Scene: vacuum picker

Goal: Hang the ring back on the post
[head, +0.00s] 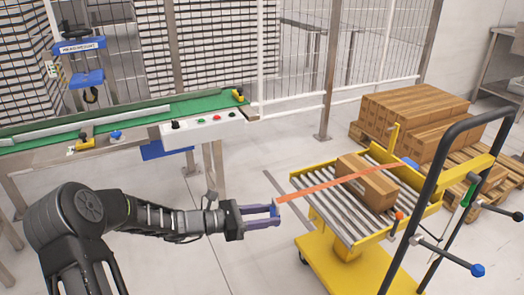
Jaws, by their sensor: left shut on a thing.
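My left gripper (262,216) has purple fingers and stands left of the yellow roller cart, clear of it. It is shut on a small pale piece (276,208) at the near end of an orange strap (335,183). This piece seems to be the ring, but the fingers hide most of its shape. The strap runs taut over the cart to a blue part (409,163) at its right side. A short post with an orange tip (399,215) stands at the cart's near right edge. A thin yellow post (394,137) rises at the far side. I cannot tell which post is the ring's. My right gripper is out of view.
A cardboard box (368,186) lies on the cart's rollers (325,205). The cart's black handle (433,180) rises at the right. Stacked boxes (410,110) stand behind. A green conveyor (130,118) is at the left. Floor is free between conveyor and cart.

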